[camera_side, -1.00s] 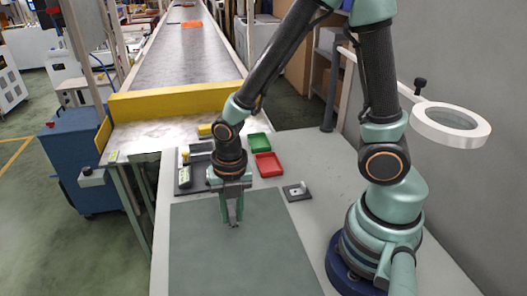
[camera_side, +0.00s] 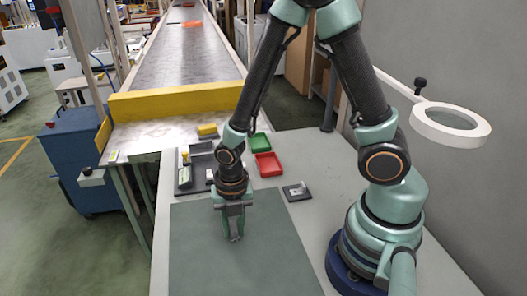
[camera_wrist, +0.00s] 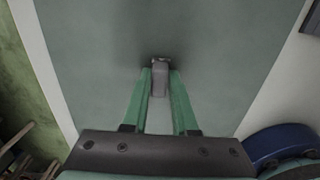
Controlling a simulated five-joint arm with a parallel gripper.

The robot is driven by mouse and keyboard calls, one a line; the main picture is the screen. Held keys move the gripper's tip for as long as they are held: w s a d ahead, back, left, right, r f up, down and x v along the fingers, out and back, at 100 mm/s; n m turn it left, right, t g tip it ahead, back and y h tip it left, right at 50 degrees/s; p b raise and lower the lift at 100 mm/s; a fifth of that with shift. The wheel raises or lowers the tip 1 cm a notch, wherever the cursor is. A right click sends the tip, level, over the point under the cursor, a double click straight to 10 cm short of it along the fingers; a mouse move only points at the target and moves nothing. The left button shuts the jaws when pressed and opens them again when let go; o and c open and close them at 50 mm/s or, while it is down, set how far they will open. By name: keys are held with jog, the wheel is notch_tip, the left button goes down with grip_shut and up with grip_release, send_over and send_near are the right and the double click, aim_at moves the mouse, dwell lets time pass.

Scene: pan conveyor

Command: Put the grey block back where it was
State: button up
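The small grey block (camera_wrist: 159,82) sits between the two green fingertips of my gripper (camera_wrist: 160,78) in the wrist view, with both fingers against its sides. In the side view my gripper (camera_side: 235,236) points straight down over the grey-green mat (camera_side: 200,272), near its far half. The block is mostly hidden by the fingers there. The fingertips are at or just above the mat; I cannot tell whether the block touches it.
Beyond the mat stand a red tray (camera_side: 268,166), a green tray (camera_side: 261,143) and dark trays (camera_side: 186,190). A small dark plate with a light fitting (camera_side: 297,193) lies right of the mat. A magnifier (camera_side: 452,130) hangs at the right. The mat's near part is clear.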

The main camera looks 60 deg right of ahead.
jog(key=o, duration=0.4)
jog(key=shift+o, duration=0.2)
notch_tip(320, 180, up, 12)
notch_tip(320, 180, up, 6)
jog(key=m+t, duration=0.2)
jog(key=m, duration=0.8)
send_over(235, 226)
jog(key=d, duration=0.3)
jog(key=d+r+m+t, duration=0.3)
jog(key=r+m, duration=0.3)
jog(key=m, duration=1.1)
jog(key=shift+s+d+r, duration=0.25)
jog(key=shift+d+r, duration=0.05)
jog(key=shift+d, duration=0.2)
